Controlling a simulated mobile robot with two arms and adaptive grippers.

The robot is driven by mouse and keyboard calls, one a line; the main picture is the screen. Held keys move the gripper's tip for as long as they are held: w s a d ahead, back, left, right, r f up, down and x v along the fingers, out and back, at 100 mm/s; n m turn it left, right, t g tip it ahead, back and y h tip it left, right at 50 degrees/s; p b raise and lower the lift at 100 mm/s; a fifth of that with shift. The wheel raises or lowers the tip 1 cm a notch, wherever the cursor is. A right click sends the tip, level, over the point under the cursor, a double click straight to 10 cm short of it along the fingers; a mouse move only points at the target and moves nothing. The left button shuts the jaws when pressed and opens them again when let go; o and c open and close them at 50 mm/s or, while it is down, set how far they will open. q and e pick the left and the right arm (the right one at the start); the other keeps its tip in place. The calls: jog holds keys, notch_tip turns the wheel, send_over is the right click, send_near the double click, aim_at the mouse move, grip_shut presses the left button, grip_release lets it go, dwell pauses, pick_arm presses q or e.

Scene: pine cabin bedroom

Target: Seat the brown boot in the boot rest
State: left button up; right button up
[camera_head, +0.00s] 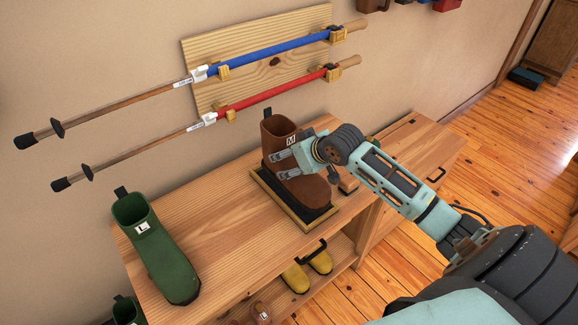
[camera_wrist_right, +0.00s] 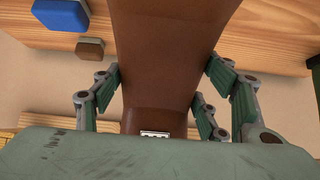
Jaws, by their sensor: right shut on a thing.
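The brown boot (camera_head: 308,192), with an M label, stands upright over the boot rest (camera_head: 262,190), a dark tray with a yellowish frame on the bench. The boot hides much of the rest, and I cannot tell whether its sole touches the tray floor. My right gripper (camera_head: 279,164) is shut on the boot's shaft, its fingers on either side. In the right wrist view the brown boot (camera_wrist_right: 168,55) runs between the finger pads of the right gripper (camera_wrist_right: 165,90). My left gripper is not in view.
A green boot (camera_head: 165,250) marked L stands at the left of the wooden bench (camera_head: 225,225). Yellow boots (camera_head: 297,277) sit on the shelf below. A small brown block (camera_head: 348,184) is right of the boot. Blue (camera_head: 265,48) and red (camera_head: 270,93) poles hang on the wall behind.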

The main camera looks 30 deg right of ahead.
aim_at(307, 181)
jog(key=shift+w+a+f, duration=0.1)
jog(key=shift+w+f, duration=0.05)
jog(key=shift+w, duration=0.25)
jog(key=shift+w+a+f, duration=0.1)
jog(key=shift+w, duration=0.3)
jog(key=shift+f+p, duration=0.5)
jog(key=shift+f, duration=1.6)
jog(key=shift+f, duration=0.1)
jog(key=o, duration=1.7)
jog(key=shift+s+f, duration=0.1)
jog(key=shift+s, duration=0.05)
jog(key=shift+r, duration=0.25)
jog(key=b+v, duration=0.1)
jog(key=v, duration=1)
jog(key=shift+s+r, duration=0.25)
jog(key=shift+s, duration=0.05)
